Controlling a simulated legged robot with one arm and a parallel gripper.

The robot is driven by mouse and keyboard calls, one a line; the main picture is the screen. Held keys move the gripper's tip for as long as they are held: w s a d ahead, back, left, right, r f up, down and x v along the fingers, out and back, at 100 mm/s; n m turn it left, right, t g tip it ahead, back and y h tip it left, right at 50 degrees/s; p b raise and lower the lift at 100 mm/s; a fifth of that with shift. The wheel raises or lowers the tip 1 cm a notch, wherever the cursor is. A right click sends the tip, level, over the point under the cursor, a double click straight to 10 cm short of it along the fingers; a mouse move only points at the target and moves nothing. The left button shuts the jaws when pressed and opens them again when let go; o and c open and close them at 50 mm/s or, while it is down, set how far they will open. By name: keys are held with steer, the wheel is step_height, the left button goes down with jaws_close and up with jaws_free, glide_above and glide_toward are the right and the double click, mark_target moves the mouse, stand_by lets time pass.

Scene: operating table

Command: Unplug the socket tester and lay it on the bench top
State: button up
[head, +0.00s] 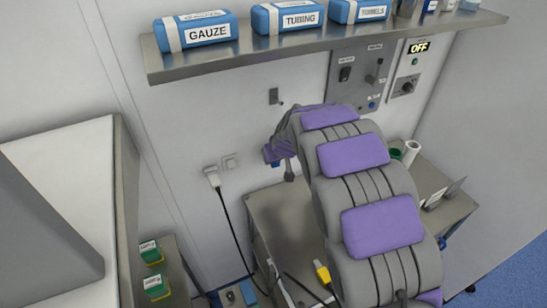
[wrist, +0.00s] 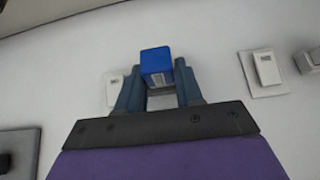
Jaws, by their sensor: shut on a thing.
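The socket tester (wrist: 157,62) is a blue block held between the two grey-blue fingers of my gripper (wrist: 158,78) in the wrist view. My gripper is shut on it, close in front of the white wall. A white socket plate (wrist: 113,88) shows partly behind the left finger. I cannot tell whether the tester still touches a socket. In the head view my gripper (head: 273,155) is by the wall, mostly hidden by my arm, with a small bit of blue below it. The grey metal bench top (head: 277,207) lies below, partly covered by my arm.
A white plug (head: 212,177) with a black cable sits in the wall left of a socket plate (head: 230,162). A yellow connector (head: 322,272) and cables are at the bench's front. A metal shelf (head: 225,62) with blue packs hangs above. The bench's back left is bare.

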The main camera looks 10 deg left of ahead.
mark_target(277, 165)
jaws_close()
steer(key=shift+r+g+p, duration=0.15)
steer(key=shift+g+p, duration=0.15)
steer(key=shift+p, duration=1)
steer(key=shift+s+d+b, duration=0.65)
steer(key=shift+s+b, duration=0.3)
steer(key=shift+b, duration=0.45)
stand_by(0.8)
steer(key=shift+s+d+b, duration=0.2)
steer(key=shift+s+b, duration=0.1)
steer(key=shift+s+d+b, duration=0.45)
steer(key=shift+s, duration=0.15)
stand_by(0.4)
steer(key=shift+s+d, duration=0.15)
steer(key=shift+s, duration=0.1)
